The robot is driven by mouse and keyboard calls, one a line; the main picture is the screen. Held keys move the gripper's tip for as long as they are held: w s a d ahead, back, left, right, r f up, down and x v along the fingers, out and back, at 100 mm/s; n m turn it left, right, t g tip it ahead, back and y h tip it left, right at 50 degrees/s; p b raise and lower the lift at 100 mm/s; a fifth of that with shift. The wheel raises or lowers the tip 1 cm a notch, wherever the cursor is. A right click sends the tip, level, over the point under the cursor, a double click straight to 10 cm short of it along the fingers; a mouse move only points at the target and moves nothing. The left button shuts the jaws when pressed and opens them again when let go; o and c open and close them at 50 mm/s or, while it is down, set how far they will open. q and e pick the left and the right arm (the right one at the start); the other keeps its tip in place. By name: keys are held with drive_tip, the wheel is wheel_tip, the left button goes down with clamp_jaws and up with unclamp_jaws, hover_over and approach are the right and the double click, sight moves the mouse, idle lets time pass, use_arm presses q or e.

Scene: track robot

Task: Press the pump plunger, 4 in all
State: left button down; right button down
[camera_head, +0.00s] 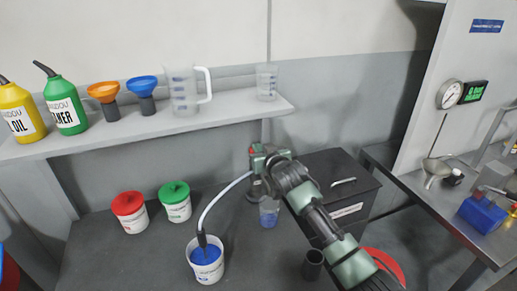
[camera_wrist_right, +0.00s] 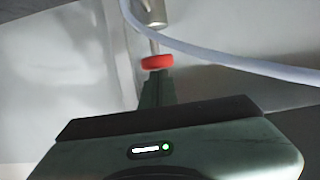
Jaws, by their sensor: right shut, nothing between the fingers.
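The pump's red plunger knob (camera_wrist_right: 157,62) sits on a metal shaft just beyond my right fingertips in the wrist view. My right gripper (camera_wrist_right: 157,85) is shut and empty, its tips close to the knob; I cannot tell whether they touch. In the head view my right arm hides most of the pump. A pale hose (camera_head: 217,200) runs from the pump area down into an open white bucket (camera_head: 207,272) of blue liquid. A clear beaker (camera_head: 269,214) with some blue in it stands below the gripper. My left gripper is not in view.
Red-lidded (camera_head: 130,212) and green-lidded (camera_head: 175,202) tubs stand left on the bench. A dark cabinet (camera_head: 340,180) and a black cup (camera_head: 312,262) are by my right arm. The shelf (camera_head: 150,130) behind holds bottles, funnels and jugs.

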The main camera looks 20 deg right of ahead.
wheel_tip(320, 180, down, 3)
drive_tip(key=shift+b, duration=0.55)
drive_tip(key=shift+s, duration=0.1)
drive_tip(key=shift+r+p, duration=0.2)
drive_tip(key=shift+p, duration=0.15)
drive_tip(key=r+p, duration=0.1)
drive_tip(key=r, duration=0.1)
drive_tip(key=s+r+p, duration=0.1)
drive_tip(key=r, duration=0.1)
drive_tip(key=shift+p, duration=0.3)
drive_tip(key=b+v, duration=0.2)
drive_tip(key=v, duration=0.7)
drive_tip(key=shift+r, duration=0.2)
